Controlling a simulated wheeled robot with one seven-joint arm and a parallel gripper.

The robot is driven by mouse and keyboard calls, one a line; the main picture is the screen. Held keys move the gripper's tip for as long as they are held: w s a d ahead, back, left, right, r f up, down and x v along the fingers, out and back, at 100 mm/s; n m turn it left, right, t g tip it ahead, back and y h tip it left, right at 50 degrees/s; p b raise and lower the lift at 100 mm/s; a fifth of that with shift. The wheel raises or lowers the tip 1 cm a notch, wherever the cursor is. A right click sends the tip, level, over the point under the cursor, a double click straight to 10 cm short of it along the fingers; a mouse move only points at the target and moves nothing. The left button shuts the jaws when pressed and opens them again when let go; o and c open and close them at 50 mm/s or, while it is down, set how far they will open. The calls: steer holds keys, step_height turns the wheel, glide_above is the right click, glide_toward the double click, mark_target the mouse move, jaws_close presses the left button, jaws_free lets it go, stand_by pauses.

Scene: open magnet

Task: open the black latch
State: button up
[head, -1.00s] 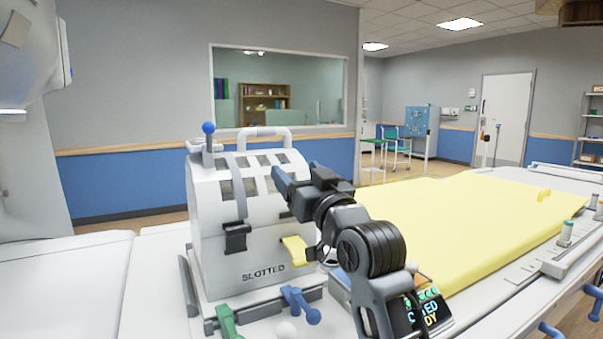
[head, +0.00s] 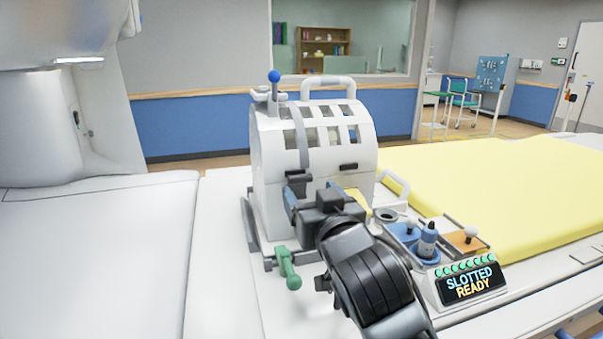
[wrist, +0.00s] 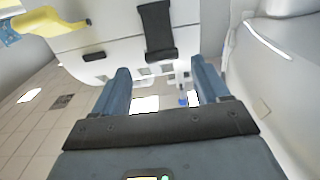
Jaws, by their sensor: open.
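The black latch (head: 298,178) is on the front of the white slotted coil housing (head: 275,145), at the lower end of a grey strap (head: 302,150). My gripper (head: 312,189) is in front of it and hides its lower part in the head view. In the wrist view, which looks upside down, the whole latch (wrist: 157,32) shows near the top, hanging on the white housing. The two blue-grey fingers (wrist: 161,76) are spread wide and empty. The latch lies beyond their tips, between them sideways. I see no contact.
A yellow latch (head: 358,200) sits right of the gripper; it also shows in the wrist view (wrist: 52,22). A green knob lever (head: 286,266) is below left. A display reading SLOTTED READY (head: 470,283) and a tray with knobs (head: 428,242) stand right. The white bed at left is clear.

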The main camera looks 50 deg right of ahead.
mark_target(299, 177)
steer(key=shift+p+x, duration=0.65)
steer(key=shift+x, duration=3.2)
steer(key=shift+a+f, duration=0.1)
steer(key=shift+c, duration=0.3)
jaws_close()
steer(key=shift+f, duration=0.15)
